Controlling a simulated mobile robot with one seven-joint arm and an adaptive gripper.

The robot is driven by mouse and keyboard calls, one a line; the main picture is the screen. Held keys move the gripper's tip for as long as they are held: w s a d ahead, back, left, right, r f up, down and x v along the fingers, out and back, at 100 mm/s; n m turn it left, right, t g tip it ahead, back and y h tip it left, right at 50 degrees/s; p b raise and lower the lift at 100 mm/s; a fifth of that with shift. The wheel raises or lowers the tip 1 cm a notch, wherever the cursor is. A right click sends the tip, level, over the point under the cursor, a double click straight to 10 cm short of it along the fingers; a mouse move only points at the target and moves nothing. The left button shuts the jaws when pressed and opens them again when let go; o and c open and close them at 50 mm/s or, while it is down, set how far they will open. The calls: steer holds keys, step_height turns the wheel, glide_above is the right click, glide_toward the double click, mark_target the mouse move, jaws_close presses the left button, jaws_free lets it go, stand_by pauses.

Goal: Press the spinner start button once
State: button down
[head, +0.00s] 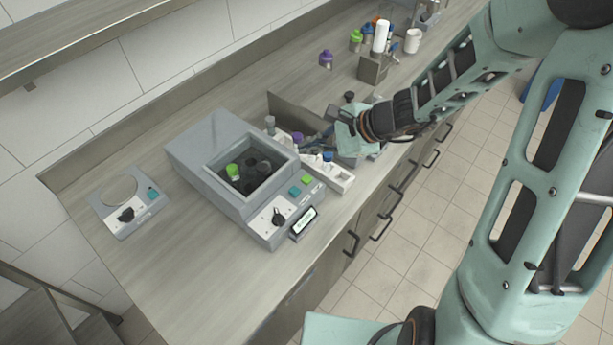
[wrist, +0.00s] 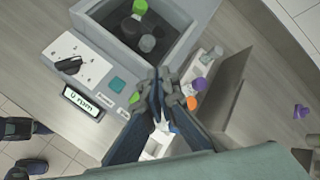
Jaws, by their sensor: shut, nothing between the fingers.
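The spinner (head: 215,150) is a grey box with an open square well holding a green-capped vial (head: 233,171) and dark holders. Its front panel has a dark knob (head: 278,216), a teal button (head: 295,191) and a green button (head: 308,180). In the wrist view the teal button (wrist: 117,85) and green button (wrist: 134,97) lie left of my fingers; no label on them is legible. A small display (wrist: 82,101) appears to read 0 rpm.
A white rack (head: 335,178) with capped vials stands right of the spinner, near my gripper. A thin upright grey panel (head: 290,108) stands behind it. Bottles and a white mug (head: 413,40) stand farther back. The front-left counter is clear.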

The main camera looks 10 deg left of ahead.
steer(key=b, duration=0.6)
glide_above(309, 180)
step_height(309, 180, down, 8)
steer(key=shift+r, duration=0.2)
steer(key=shift+f+b, duration=0.55)
steer(key=shift+f, duration=0.1)
stand_by(0.6)
steer(key=shift+f+b, duration=0.4)
steer(key=shift+b, duration=0.25)
steer(key=shift+f+b, duration=0.45)
steer(key=shift+b, duration=0.15)
stand_by(0.4)
steer(key=shift+r, duration=0.15)
stand_by(0.3)
steer(key=shift+r+p, duration=0.6)
steer(key=shift+r, duration=0.15)
